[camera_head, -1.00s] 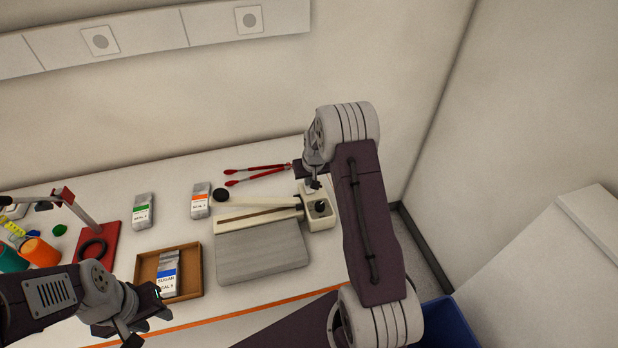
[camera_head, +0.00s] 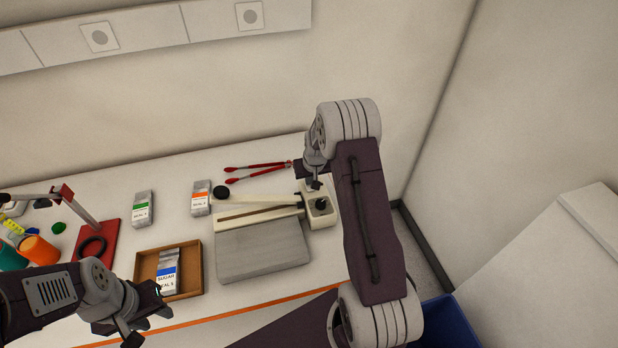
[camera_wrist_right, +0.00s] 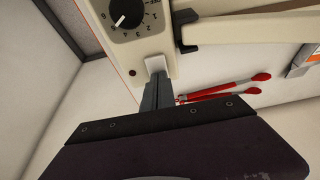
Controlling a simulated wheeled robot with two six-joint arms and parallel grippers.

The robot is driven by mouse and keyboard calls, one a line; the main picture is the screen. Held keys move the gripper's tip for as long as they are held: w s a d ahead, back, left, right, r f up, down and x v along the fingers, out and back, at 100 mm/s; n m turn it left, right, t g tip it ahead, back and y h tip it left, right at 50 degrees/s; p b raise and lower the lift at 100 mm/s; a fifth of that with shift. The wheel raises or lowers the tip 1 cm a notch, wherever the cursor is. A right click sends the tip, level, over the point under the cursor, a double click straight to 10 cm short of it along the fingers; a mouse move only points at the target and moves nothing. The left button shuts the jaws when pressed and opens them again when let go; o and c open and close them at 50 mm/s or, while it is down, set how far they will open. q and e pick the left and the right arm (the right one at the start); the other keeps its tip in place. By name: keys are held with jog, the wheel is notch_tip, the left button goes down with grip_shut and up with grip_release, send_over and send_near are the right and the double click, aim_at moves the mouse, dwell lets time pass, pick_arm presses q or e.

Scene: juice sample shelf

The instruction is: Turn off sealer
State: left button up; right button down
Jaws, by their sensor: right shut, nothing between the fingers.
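The sealer (camera_head: 262,212) is a cream device with a long arm ending in a round black pad. A grey plate (camera_head: 262,252) lies along its front. Its black dial (camera_head: 320,205) sits on the box at its right end. In the right wrist view the dial (camera_wrist_right: 124,12) shows a white pointer and printed marks, partly cut off by the top edge. My right gripper (camera_head: 315,183) is shut and empty at the back of the dial box, just behind the dial; its fingers (camera_wrist_right: 155,68) overlap the box edge there. I cannot tell if they touch. My left gripper (camera_head: 150,315) is at the table's front left, away from the sealer.
Red tongs (camera_head: 255,170) lie behind the sealer. An orange-label bag (camera_head: 201,198) and a green-label bag (camera_head: 142,210) stand to its left. A wooden tray (camera_head: 190,248) holds a blue-label sugar bag (camera_head: 167,277). A red stand (camera_head: 108,238) is further left. A blue bin (camera_head: 445,320) is at right.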

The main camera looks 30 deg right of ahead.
pick_arm(q)
jog(key=shift+s, duration=0.1)
pick_arm(e)
jog(key=shift+s+a+f, duration=0.2)
jog(key=shift+s, duration=0.45)
